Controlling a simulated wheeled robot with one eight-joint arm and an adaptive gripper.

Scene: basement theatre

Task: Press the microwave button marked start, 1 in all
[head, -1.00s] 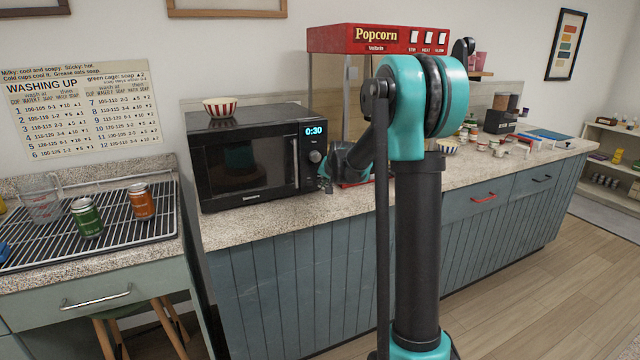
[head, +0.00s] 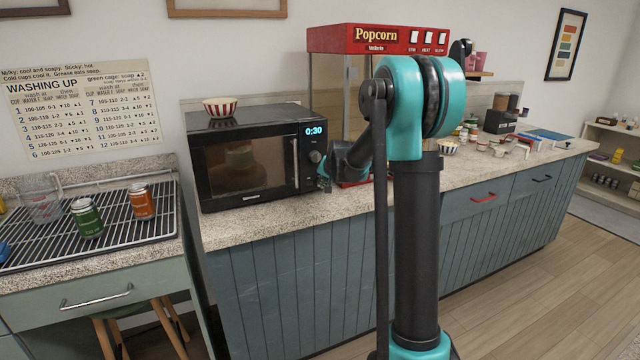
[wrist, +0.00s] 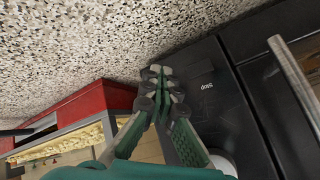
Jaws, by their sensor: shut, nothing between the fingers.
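The black microwave (head: 250,160) stands on the counter, its display (head: 314,131) reading 0:30 and its window lit a warm brown. The round dial (head: 315,156) sits below the display. My gripper (head: 324,182) is at the lower part of the control panel. In the wrist view my gripper (wrist: 163,72) is shut and empty, its fingertips over the dark panel (wrist: 222,125). A "Stop" label (wrist: 207,86) shows upside down beside the fingers. No start marking is readable; the fingers cover part of the panel, and I cannot tell whether they touch it.
A striped bowl (head: 220,107) sits on the microwave. The red popcorn machine (head: 380,39) stands right behind my arm. The speckled counter (head: 250,226) is bare in front of the microwave. Cans (head: 87,218) stand on the rack at left.

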